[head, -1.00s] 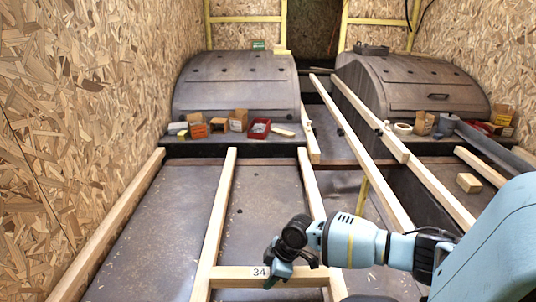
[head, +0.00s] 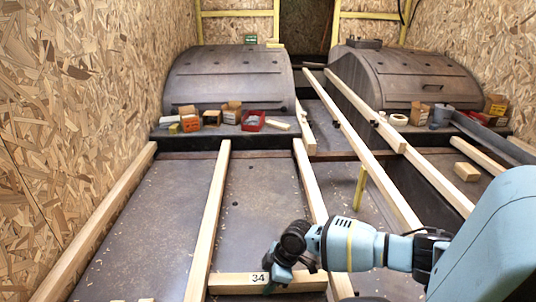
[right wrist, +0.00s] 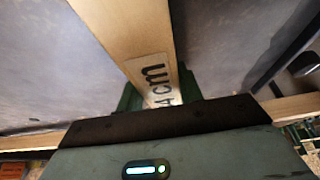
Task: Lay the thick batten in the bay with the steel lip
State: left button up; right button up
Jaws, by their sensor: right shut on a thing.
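My right gripper (head: 276,280) is shut on a pale wooden batten (head: 302,282) with a label reading 34. The bays between the battens show dark flooring (head: 255,210). I cannot make out which bay has a steel lip. My left gripper is not in view.
Two grey wheel arches (head: 228,85) (head: 400,85) stand at the back, with small boxes and a red tray (head: 253,121) on the ledge. Long battens (head: 365,150) slant across the right side. A wooden block (head: 466,172) lies at the right. Shavings are scattered on the floor.

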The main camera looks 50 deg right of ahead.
dwell(0.7)
jog(key=o, duration=1.3)
jog(key=shift+p+v, duration=1.75)
jog(key=shift+v, duration=2.2)
